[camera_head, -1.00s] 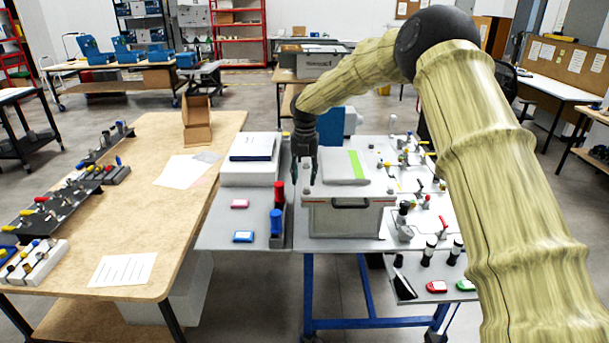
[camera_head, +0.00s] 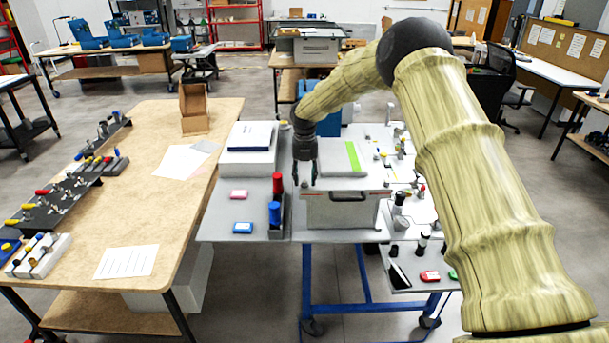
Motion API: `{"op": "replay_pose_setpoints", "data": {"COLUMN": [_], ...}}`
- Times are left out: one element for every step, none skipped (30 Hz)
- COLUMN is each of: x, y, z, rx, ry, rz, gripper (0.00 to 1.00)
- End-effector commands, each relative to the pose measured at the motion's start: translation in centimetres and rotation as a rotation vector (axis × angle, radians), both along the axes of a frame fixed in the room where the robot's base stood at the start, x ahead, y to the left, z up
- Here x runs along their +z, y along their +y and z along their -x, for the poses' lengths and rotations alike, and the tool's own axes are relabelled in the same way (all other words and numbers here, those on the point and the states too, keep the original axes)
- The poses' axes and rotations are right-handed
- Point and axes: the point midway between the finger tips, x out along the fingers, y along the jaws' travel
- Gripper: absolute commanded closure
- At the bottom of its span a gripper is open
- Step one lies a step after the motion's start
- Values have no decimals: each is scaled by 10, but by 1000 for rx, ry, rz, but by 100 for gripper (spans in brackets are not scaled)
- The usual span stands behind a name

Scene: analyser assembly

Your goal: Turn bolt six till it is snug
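My gripper (camera_head: 305,180) hangs fingers-down at the left end of the grey analyser box (camera_head: 341,213) on the grey work table. Its dark fingers are near the box's top left edge. They are small in this view, and I cannot tell whether they touch anything. Bolt six cannot be made out; any bolt heads on the box are too small or hidden by the gripper. The box's lid (camera_head: 337,161) carries a green strip (camera_head: 353,155), and a dark handle (camera_head: 348,196) shows on its front.
A red cylinder (camera_head: 277,186) and a blue cylinder (camera_head: 274,213) stand just left of the box. Small tools and parts crowd the table's right side. A wooden table (camera_head: 165,225) stands at left.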

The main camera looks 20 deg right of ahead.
Motion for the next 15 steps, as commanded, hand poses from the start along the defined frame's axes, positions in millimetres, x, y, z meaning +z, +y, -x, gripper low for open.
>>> {"op": "replay_pose_setpoints", "data": {"x": [-2, -4, -6, -7, -8, -9, -10, -10, -10, -10, -10, -10, -10, -10, -10], "y": [0, 0, 1, 1, 1, 1, 1, 1, 1, 1, 1, 1, 1, 1, 1], "z": [0, 0, 0, 0, 0, 0, 0, 0, 0, 0, 0, 0, 0, 0, 0], "rx": [0, 0, 0, 0, 0, 0, 0, 0, 0, 0, 0, 0, 0, 0, 0], "ry": [0, 0, -1, -1, -1, -1, -1, -1, -1, -1, -1, -1, -1, -1, -1], "rz": [0, 0, -1, -1, -1, -1, -1, -1, -1, -1, -1, -1, -1, -1, -1], "gripper": [61, 61, 61, 61, 61, 61, 61, 61, 61, 61, 61, 61, 61, 63, 70]}}
